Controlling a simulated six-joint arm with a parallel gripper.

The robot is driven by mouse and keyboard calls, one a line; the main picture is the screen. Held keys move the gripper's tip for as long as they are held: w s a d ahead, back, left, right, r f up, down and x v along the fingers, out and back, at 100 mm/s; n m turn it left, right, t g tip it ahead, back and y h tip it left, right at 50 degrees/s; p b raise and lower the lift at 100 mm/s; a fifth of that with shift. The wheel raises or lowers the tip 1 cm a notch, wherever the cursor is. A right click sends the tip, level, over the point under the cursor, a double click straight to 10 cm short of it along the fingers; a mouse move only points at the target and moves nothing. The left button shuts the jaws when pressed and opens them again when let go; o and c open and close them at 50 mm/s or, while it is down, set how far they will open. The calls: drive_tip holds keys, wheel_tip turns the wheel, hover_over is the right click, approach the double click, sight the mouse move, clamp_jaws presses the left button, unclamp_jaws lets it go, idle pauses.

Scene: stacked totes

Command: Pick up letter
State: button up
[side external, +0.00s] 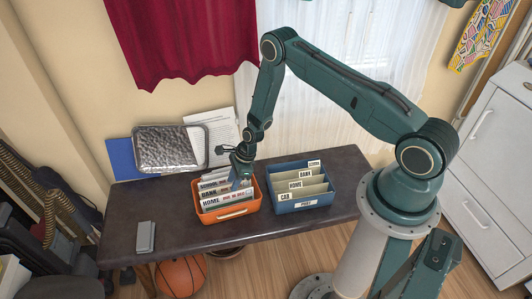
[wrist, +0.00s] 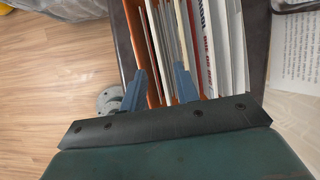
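An orange tote (side external: 228,213) on the dark table holds a row of upright letters with tabs reading SCHOOL, BANK and HOME. My gripper (side external: 238,183) points down into its right part, among the letters. In the wrist view the two blue fingers of my gripper (wrist: 160,70) are apart, with several thin white letter edges (wrist: 168,40) between them. I cannot see clear contact with any letter. Thicker red-lettered letters (wrist: 205,45) stand to the right of the fingers.
A crumpled foil-like tray (side external: 170,149), a blue folder (side external: 121,158) and a printed sheet (side external: 224,128) lean at the wall behind. A small grey object (side external: 146,237) lies at the table's left front. The table (side external: 180,233) is bare between it and the orange tote.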

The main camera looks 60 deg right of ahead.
sight(222, 199)
drive_tip(key=shift+x, duration=2.5)
drive_tip(key=shift+a, duration=0.15)
drive_tip(key=shift+r, duration=0.1)
clamp_jaws()
